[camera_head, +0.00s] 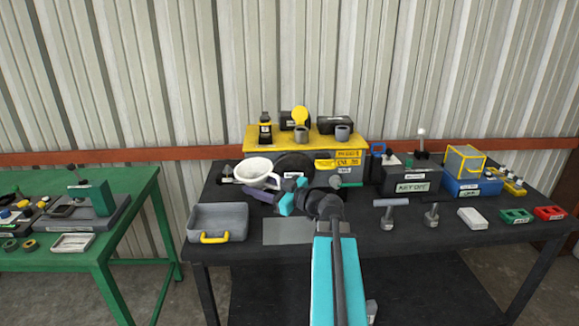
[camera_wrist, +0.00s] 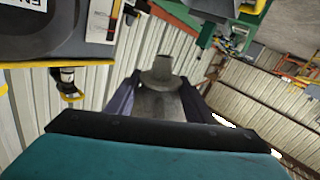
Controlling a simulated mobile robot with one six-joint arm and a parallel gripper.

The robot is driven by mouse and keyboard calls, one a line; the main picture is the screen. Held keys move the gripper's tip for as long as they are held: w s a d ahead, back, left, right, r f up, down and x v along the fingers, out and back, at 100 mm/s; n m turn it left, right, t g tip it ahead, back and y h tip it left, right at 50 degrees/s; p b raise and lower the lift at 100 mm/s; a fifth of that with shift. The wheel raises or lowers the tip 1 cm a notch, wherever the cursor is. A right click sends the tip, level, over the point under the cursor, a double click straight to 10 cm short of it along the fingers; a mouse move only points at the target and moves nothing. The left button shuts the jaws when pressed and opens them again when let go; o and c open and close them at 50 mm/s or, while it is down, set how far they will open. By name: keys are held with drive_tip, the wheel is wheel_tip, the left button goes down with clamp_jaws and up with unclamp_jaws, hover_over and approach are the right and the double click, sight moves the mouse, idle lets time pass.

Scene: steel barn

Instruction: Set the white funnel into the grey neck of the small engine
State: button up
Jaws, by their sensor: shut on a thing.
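The white funnel (camera_head: 257,168) is in the air at the front left of the yellow-topped unit in the head view, wide mouth up. My gripper (camera_head: 262,190) is shut on it from below right. In the wrist view the funnel (camera_wrist: 158,98) looks grey in shade, between my two dark fingers (camera_wrist: 160,102), with its narrow spout away from the wrist. On the yellow top (camera_head: 318,147) stand two short grey necks, one (camera_head: 301,133) below a raised yellow round cap (camera_head: 300,117), the other (camera_head: 343,132) at the right. I cannot tell which belongs to the small engine. The funnel is apart from both.
A grey tray (camera_head: 218,220) with a yellow handle is at the left of the black table. A black box (camera_head: 411,180) and a blue box (camera_head: 470,185) stand right. A black bottle-like object (camera_head: 265,130) stands on the yellow top. A green table (camera_head: 120,200) is left.

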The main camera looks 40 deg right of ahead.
drive_tip(key=a+f+n+g+y+b, duration=0.3)
drive_tip(key=a+f, duration=0.9)
drive_tip(key=a, duration=0.4)
drive_tip(key=a+f+n+g+y+b, duration=0.3)
drive_tip(key=a+f+y+b, duration=0.3)
drive_tip(key=a+f, duration=0.5)
drive_tip(key=a+n+b, duration=0.1)
drive_tip(key=a, duration=0.3)
drive_tip(key=shift+w+a+f+g, duration=0.3)
drive_tip(key=shift+a+f, duration=0.1)
drive_tip(key=shift+s+d, duration=0.1)
